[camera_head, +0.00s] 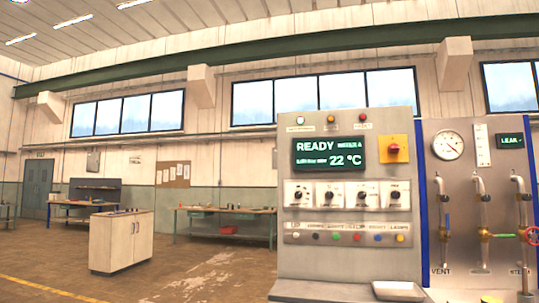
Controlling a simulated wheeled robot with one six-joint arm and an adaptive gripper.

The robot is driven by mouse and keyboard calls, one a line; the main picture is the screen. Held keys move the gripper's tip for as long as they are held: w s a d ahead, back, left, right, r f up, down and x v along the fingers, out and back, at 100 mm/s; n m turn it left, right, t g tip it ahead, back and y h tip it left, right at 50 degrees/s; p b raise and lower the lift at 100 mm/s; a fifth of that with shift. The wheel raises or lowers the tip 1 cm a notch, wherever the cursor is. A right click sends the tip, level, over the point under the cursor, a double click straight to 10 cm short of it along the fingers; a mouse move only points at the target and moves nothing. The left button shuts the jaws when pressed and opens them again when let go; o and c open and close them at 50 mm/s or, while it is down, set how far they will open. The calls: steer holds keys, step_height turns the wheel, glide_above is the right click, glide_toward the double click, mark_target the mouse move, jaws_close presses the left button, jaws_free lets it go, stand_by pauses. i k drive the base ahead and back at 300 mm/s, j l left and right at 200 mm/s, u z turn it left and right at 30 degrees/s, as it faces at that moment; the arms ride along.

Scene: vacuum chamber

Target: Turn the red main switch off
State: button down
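The red main switch (394,149) is a small red knob on a yellow square plate (386,156). It sits at the upper right of the grey control panel (340,255), right of a dark display (329,153) reading "READY" and "22 °C". The knob's exact turn position is too small to tell. My gripper is not in view.
To the right, a panel carries a gauge (447,145), pipes and a red valve wheel (532,234). A wooden cabinet (122,242) stands left on open floor; workbenches (225,223) line the wall.

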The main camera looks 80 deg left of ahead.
mark_target(393, 148)
steer(key=u, duration=1.95)
steer(key=i+j+z, duration=0.15)
steer(key=i, duration=0.3)
steer(key=i+j+z, duration=0.2)
steer(key=i+j, duration=0.1)
steer(key=i, duration=0.1)
